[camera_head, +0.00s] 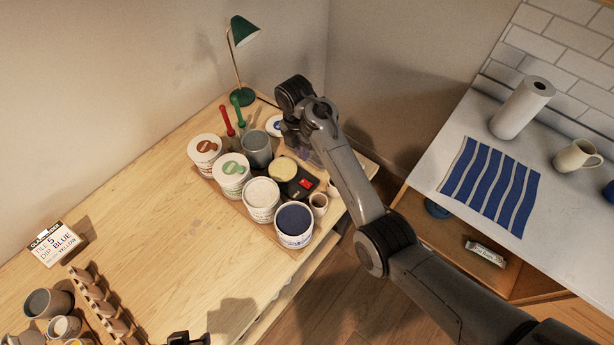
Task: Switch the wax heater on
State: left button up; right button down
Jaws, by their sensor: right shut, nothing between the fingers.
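The wax heater (297,187) is a small black box with a round pan of pale yellow wax (283,168) on it. It stands near the right end of the wooden table. A red switch (305,183) shows on its front; its position is too small to read. My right gripper (291,143) is shut and empty, pointing down just behind the heater, apart from the switch in the picture. Its fingertips are small and partly hidden by my arm. A dark part at the bottom edge looks like my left gripper (188,340); its fingers are not clear.
Several tubs, including a dark blue one (295,224), stand left and in front of the heater. A small brown cup (319,204) is close on its right. A grey pot (257,149) and a green lamp (243,95) stand behind. The table's middle (150,220) is clear.

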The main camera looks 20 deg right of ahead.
send_near(309, 186)
jog(key=f, duration=0.6)
jog(key=shift+s+d+f, duration=0.2)
jog(key=shift+s+f, duration=0.05)
jog(key=shift+f, duration=0.15)
dwell(0.3)
